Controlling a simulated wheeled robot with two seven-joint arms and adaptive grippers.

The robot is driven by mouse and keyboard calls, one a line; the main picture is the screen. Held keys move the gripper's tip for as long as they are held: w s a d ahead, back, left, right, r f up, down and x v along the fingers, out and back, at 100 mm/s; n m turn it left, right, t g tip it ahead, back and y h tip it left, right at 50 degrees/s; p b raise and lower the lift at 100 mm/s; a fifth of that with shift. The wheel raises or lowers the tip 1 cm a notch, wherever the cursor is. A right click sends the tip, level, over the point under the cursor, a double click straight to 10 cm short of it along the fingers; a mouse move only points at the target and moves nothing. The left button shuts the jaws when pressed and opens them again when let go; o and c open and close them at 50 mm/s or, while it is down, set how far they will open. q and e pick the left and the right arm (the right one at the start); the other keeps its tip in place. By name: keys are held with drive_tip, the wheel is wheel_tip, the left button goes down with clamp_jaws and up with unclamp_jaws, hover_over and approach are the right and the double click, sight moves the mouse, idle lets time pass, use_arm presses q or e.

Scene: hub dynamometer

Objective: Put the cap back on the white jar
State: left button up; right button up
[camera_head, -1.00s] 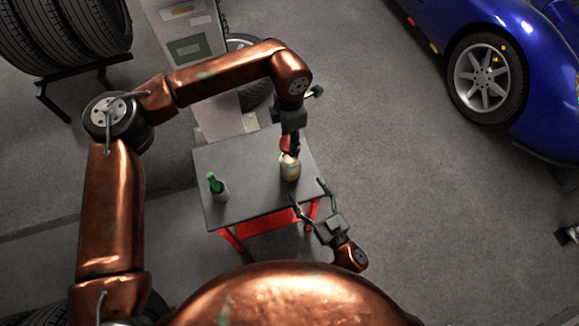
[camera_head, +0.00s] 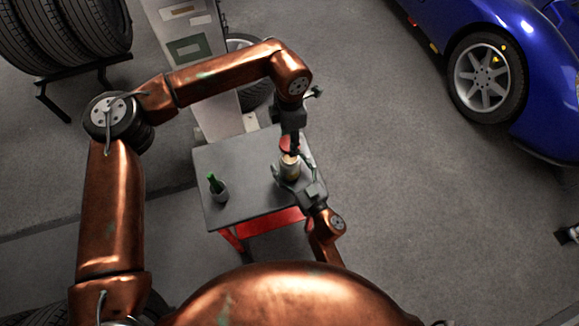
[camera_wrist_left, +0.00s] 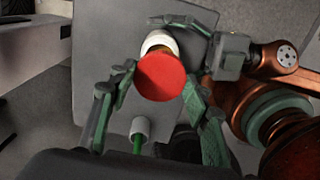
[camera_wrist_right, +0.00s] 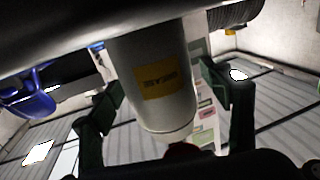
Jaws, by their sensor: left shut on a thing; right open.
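The white jar (camera_head: 289,173) with a yellow label stands on the grey table (camera_head: 240,207); it also shows in the left wrist view (camera_wrist_left: 157,41) and, upside down, in the right wrist view (camera_wrist_right: 155,80). My left gripper (camera_head: 290,142) is shut on the red cap (camera_wrist_left: 160,76) and holds it near the jar's mouth. Whether cap and rim touch I cannot tell. My right gripper (camera_wrist_right: 168,105) is open, its fingers on either side of the jar, apart from it in the right wrist view. The jar's mouth is mostly hidden.
A grey cup (camera_head: 221,195) with a green item (camera_head: 214,182) stands on the table's left part. A blue car (camera_head: 480,60) is at the upper right. Tyres (camera_head: 70,35) stand on a rack at the upper left.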

drive_tip(key=c, duration=1.8)
use_arm(q)
hover_over(290, 159)
drive_tip(key=shift+f, duration=2.5)
